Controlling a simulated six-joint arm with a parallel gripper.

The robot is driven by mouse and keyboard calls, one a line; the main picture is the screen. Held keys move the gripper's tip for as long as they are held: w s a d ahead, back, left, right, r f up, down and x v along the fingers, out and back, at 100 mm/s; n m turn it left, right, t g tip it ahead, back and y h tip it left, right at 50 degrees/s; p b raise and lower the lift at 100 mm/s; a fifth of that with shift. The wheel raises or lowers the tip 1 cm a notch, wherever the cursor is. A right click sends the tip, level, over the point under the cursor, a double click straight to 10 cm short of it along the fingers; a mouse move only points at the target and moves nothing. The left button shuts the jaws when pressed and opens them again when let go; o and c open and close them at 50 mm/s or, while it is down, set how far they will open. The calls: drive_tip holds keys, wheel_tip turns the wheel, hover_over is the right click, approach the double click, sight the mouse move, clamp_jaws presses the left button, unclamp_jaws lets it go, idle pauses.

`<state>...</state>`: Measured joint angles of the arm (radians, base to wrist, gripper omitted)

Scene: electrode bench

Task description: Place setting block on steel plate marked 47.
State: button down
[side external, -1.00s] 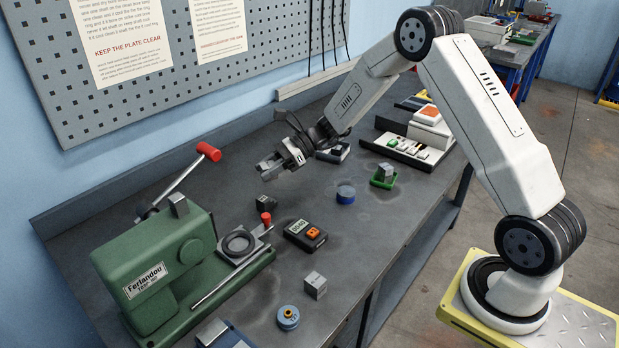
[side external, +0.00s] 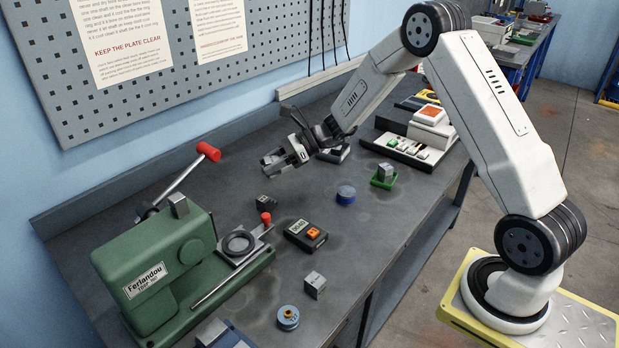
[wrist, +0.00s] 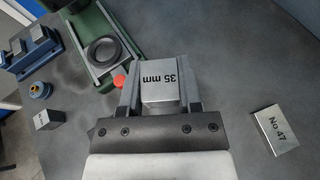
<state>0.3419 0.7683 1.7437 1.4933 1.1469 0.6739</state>
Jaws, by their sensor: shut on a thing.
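My gripper (side external: 273,159) is shut on a grey steel setting block (wrist: 160,84) marked "35 mm" and holds it above the bench. In the wrist view the block sits between the two fingers (wrist: 161,94). The steel plate marked No 47 (wrist: 274,130) lies flat on the bench, to the right of the gripper and apart from it. Its visible top is bare. I cannot tell for sure which item in the side view is this plate.
The green press (side external: 155,265) with its red-knobbed lever stands at left. A black meter (side external: 306,235), a steel cube (side external: 315,285), a blue ringed piece (side external: 288,317) and a small dark block (side external: 266,202) stand nearby.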

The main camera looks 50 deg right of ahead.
drive_tip(key=d+r+m+t+h, duration=0.2)
drive_tip(key=d+m+t+h, duration=0.4)
drive_tip(key=d, duration=0.4)
drive_tip(key=shift+m, duration=0.7)
drive_tip(key=shift+w+d+f, duration=0.7)
drive_tip(key=shift+w+f, duration=0.9)
drive_tip(key=shift+w, duration=0.6)
drive_tip(key=shift+w+d+f, duration=0.7)
drive_tip(key=shift+w+f, duration=0.9)
drive_tip(key=shift+w, duration=0.55)
drive_tip(key=shift+w+d+f, duration=0.7)
drive_tip(key=shift+w+f, duration=0.9)
drive_tip(key=shift+w, duration=0.6)
drive_tip(key=shift+w+f, duration=0.25)
drive_tip(key=shift+f, duration=1.6)
drive_tip(key=shift+f, duration=0.1)
